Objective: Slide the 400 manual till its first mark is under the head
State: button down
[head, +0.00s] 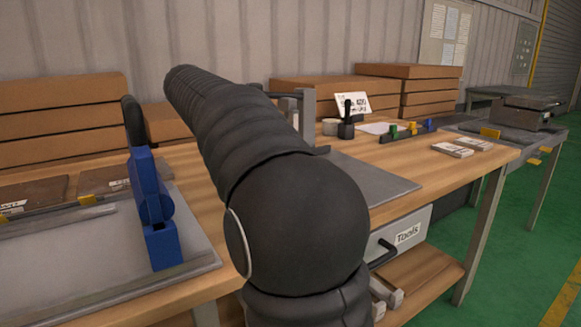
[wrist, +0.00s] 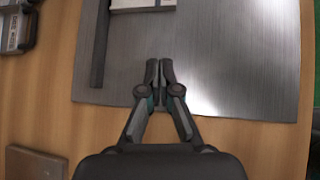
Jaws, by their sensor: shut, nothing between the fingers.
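In the wrist view my gripper (wrist: 159,70) is shut and empty, its tips over the near part of a grey metal plate (wrist: 230,70). A pale, flat, booklet-like thing (wrist: 142,4) lies on the plate at the top edge, ahead of the fingertips and apart from them. It is mostly cut off, so I cannot tell whether it is the 400 manual, and no mark shows. A dark straight strip (wrist: 98,45) runs along the plate's left side. In the head view my arm hides the gripper and much of the plate (head: 385,182). I cannot make out the head.
A grey labelled thing (wrist: 17,28) stands left of the plate. A brown block (wrist: 36,163) lies lower left. In the head view, a card reading 400 (head: 352,102), a dark-handled tool (head: 346,130), a rack with coloured pieces (head: 408,132) and pale booklets (head: 452,150) stand beyond the plate.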

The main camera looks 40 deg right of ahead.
jog(key=shift+f+n, duration=0.15)
jog(key=shift+n, duration=0.85)
jog(key=b+x, duration=0.1)
jog(key=x, duration=0.8)
jog(key=shift+d+f, duration=0.15)
jog(key=shift+d, duration=0.05)
jog(key=d, duration=0.3)
jog(key=shift+w+d+f, duration=0.1)
jog(key=shift+w, duration=0.15)
jog(key=shift+w+d, duration=0.1)
jog(key=shift+d, duration=0.45)
